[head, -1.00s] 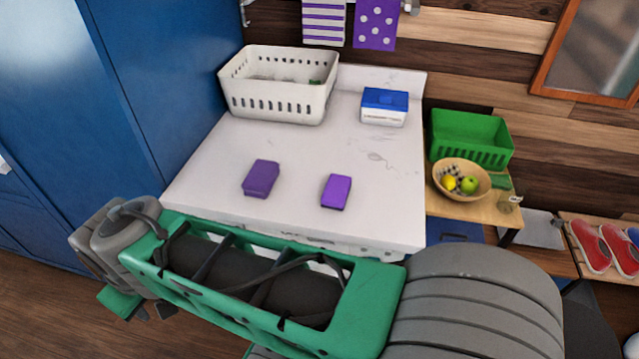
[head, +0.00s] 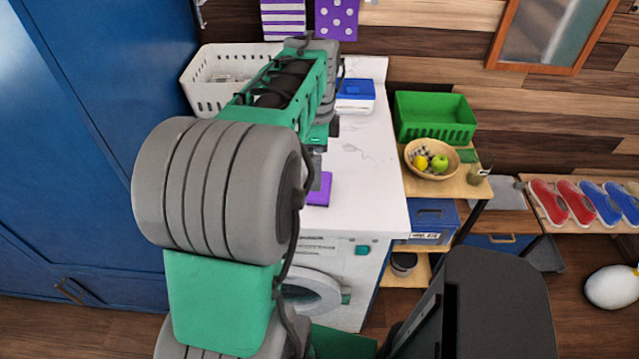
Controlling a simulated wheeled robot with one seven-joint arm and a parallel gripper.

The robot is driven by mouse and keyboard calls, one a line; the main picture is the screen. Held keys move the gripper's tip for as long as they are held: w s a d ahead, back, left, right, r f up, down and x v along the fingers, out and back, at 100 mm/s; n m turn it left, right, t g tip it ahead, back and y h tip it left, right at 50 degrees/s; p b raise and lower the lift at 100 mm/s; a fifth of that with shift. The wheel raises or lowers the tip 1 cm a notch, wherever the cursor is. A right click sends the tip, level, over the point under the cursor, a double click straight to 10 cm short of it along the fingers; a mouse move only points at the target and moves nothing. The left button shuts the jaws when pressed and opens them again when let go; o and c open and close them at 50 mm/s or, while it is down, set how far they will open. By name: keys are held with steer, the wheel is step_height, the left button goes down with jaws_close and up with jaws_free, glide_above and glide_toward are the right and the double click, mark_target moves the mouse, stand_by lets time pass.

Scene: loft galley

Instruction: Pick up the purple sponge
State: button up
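A purple block (head: 320,190), which looks like the sponge, lies on the white counter (head: 375,190) near its front edge. My gripper (head: 316,172) points down right at this block, its fingers against or just in front of its upper left part. My arm covers part of the block, and I cannot tell whether the fingers touch it or how far apart they are. A second, darker purple block seen earlier on the left is hidden behind my arm.
A white basket (head: 203,92) and a blue-and-white box (head: 356,96) stand at the back of the counter. To the right, a shelf holds a green crate (head: 434,112) and a fruit bowl (head: 432,160). A washing machine (head: 345,275) is below. The counter's right part is clear.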

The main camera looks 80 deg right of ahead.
steer(key=shift+m, duration=0.3)
steer(key=f, duration=0.2)
steer(key=f+p, duration=0.1)
steer(key=f, duration=0.4)
steer(key=shift+s+d+f, duration=0.15)
steer(key=shift+s+f, duration=0.1)
steer(key=shift+f, duration=0.1)
steer(key=shift+c, duration=0.6)
steer(key=c, duration=1)
